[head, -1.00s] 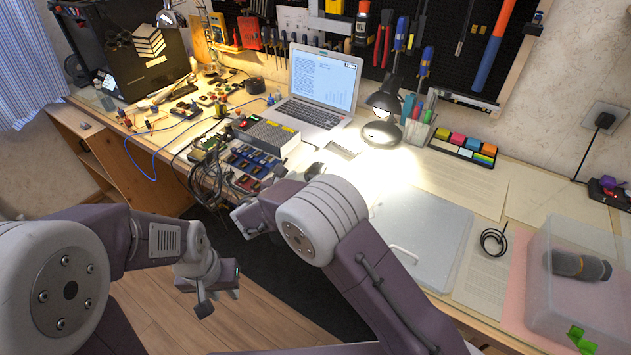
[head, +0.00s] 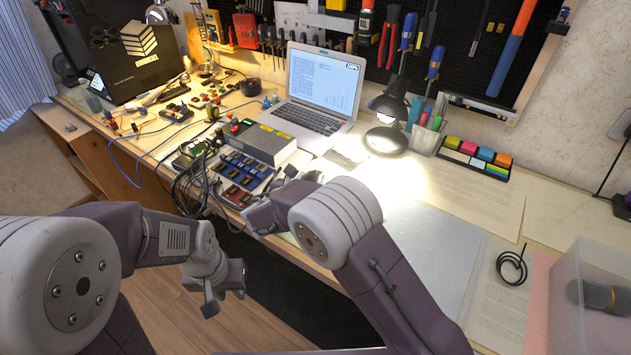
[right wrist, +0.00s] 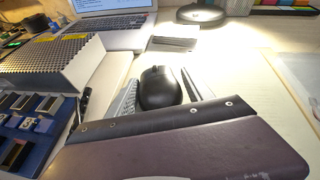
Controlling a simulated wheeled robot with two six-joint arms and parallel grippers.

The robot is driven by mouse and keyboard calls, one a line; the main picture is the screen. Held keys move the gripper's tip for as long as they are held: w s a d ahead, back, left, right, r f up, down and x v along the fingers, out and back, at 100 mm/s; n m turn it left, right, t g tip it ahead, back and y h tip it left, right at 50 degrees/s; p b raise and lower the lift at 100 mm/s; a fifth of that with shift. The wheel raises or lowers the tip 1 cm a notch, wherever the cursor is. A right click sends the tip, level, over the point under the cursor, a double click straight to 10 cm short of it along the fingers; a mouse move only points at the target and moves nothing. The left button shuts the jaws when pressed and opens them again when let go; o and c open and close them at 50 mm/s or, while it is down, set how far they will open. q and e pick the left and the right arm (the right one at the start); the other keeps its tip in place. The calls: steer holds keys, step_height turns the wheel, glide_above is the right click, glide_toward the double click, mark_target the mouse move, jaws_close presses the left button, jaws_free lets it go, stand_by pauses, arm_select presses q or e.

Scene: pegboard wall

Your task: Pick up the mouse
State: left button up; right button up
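The black mouse (right wrist: 160,88) lies on the desk in the right wrist view. In the head view the mouse (head: 313,177) is a small dark shape, partly hidden by my right arm. My right gripper (right wrist: 158,82) is open, with one finger on the left and one on the right of the mouse. The fingers look apart from it, though the left one is close to its side. The near end of the mouse is hidden behind my wrist. My left gripper (head: 224,294) is low at the left, over the floor, empty and apparently open.
A grey ribbed box (right wrist: 50,62) and blue modules (right wrist: 30,130) stand left of the mouse. The laptop (head: 318,95), a stack of cards (right wrist: 172,44) and the desk lamp (head: 388,138) are behind it. A clear bin (head: 590,300) stands at the far right.

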mark_target(312, 179)
steer(key=shift+s+a+r, duration=0.1)
steer(key=shift+s, duration=0.1)
steer(key=c, duration=0.9)
steer(key=shift+w, duration=0.15)
steer(key=shift+c, duration=0.6)
steer(key=shift+r, duration=0.3)
steer(key=r+p, duration=0.1)
steer(key=r, duration=0.3)
steer(key=shift+d+p, duration=0.2)
steer(key=shift+p, duration=0.2)
steer(key=s+d+r, duration=0.1)
steer(key=d+r, duration=0.1)
steer(key=d, duration=0.1)
steer(key=s+d+r, duration=0.1)
steer(key=d+r, duration=0.1)
steer(key=d, duration=0.2)
steer(key=s+d+r+p, duration=0.1)
steer(key=d+r, duration=0.1)
steer(key=d, duration=0.1)
steer(key=shift+s+d+r, duration=0.15)
steer(key=shift+s+d, duration=0.15)
steer(key=shift+d, duration=0.1)
